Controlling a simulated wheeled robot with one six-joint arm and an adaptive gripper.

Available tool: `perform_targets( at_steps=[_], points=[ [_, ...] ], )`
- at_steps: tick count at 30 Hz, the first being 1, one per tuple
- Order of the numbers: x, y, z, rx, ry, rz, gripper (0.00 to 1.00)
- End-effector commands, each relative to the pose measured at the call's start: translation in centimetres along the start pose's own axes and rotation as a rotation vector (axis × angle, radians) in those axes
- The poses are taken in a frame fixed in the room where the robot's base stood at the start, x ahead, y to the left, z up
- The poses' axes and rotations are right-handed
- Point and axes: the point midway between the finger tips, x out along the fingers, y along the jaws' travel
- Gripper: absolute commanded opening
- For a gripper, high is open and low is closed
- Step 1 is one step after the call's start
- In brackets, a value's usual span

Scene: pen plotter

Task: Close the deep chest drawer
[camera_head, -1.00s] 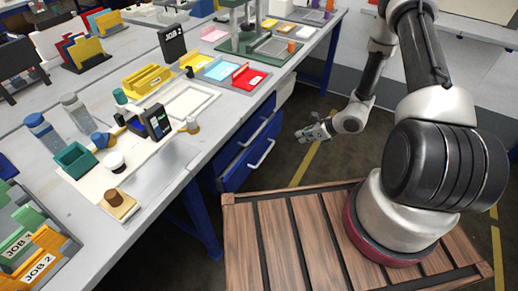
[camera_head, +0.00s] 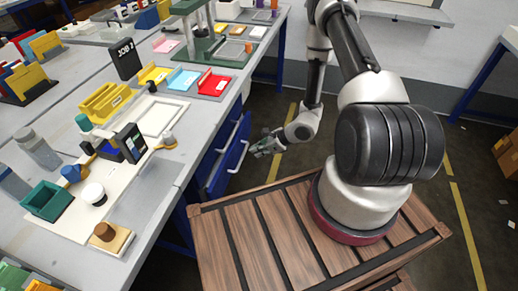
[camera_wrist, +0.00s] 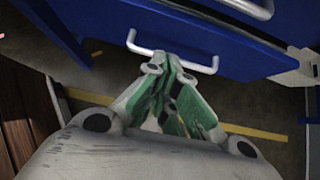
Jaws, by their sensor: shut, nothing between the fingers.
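The blue drawer chest hangs under the workbench. In the head view, a lower blue drawer front (camera_head: 229,168) with a white bar handle stands farther out than the upper front (camera_head: 211,160). My gripper (camera_head: 262,149) is just right of the lower front, low over the floor. In the wrist view, my gripper (camera_wrist: 172,62) has its green-padded fingers shut and empty. Its tips overlap a white bar handle (camera_wrist: 142,49) on the blue drawer front (camera_wrist: 225,58). I cannot tell whether they touch. A white drawer side (camera_wrist: 302,72) shows at right. The drawer's inside is hidden.
The grey workbench top (camera_head: 185,172) overhangs the drawers and carries trays, a yellow holder (camera_head: 107,102) and a green stand (camera_head: 215,48). A blue table leg (camera_head: 179,222) stands left of my slatted base.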

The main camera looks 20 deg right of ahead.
Motion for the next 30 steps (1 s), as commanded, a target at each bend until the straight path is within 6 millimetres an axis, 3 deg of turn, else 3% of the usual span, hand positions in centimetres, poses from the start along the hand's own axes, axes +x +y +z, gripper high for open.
perform_targets(
  at_steps=[8,12,30],
  points=[
    [6.0,0.1,0.0,-0.001,0.000,0.002,0.00],
    [7.3,0.1,1.7,-0.002,0.000,0.001,0.00],
    [8.6,0.0,3.0,0.000,0.001,0.000,0.00]
  ],
)
